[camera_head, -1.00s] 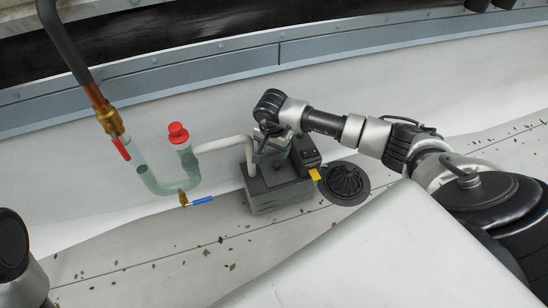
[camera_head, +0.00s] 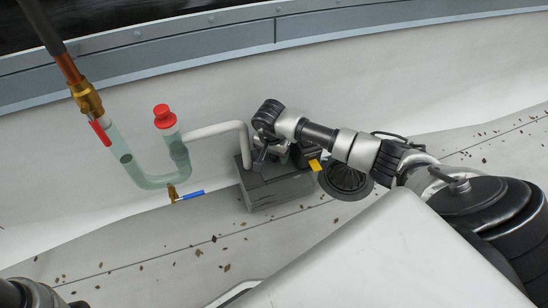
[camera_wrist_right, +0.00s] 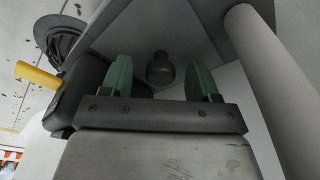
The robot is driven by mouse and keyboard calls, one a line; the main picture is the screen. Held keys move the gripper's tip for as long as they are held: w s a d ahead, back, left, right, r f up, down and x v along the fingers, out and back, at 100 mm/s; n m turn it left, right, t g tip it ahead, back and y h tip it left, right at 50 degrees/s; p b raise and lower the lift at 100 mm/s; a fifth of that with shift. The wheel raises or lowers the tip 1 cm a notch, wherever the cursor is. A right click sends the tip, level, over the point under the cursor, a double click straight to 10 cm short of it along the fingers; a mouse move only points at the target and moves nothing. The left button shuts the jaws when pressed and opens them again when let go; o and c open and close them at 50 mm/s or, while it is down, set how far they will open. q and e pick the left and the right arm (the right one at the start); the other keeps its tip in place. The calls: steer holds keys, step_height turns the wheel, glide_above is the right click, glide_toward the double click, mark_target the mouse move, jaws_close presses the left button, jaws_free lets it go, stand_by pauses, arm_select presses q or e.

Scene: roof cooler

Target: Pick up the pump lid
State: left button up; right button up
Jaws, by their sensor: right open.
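The pump is a grey box (camera_head: 283,192) on the roof floor, and its dark lid (camera_head: 252,178) forms the top. In the right wrist view the lid (camera_wrist_right: 178,28) fills the upper middle, with a round dark knob (camera_wrist_right: 160,70) on it. My right gripper (camera_head: 277,158) is over the pump, pointing down at the lid. In the right wrist view its green fingertips (camera_wrist_right: 160,78) are apart, and the knob appears between them with a gap on both sides. The arm hides part of the lid in the head view. My left gripper is out of view.
A pale pipe (camera_head: 218,130) rises beside the pump and joins a clear trap with a red cap (camera_head: 164,115) and a blue-handled valve (camera_head: 190,195). A yellow tab (camera_head: 315,165) and round black drain grate (camera_head: 345,180) are right of the pump. Leaves litter the floor.

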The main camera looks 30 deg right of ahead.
steer(key=shift+f, duration=0.35)
steer(key=shift+r, duration=0.1)
steer(key=shift+d, duration=0.1)
steer(key=c, duration=1)
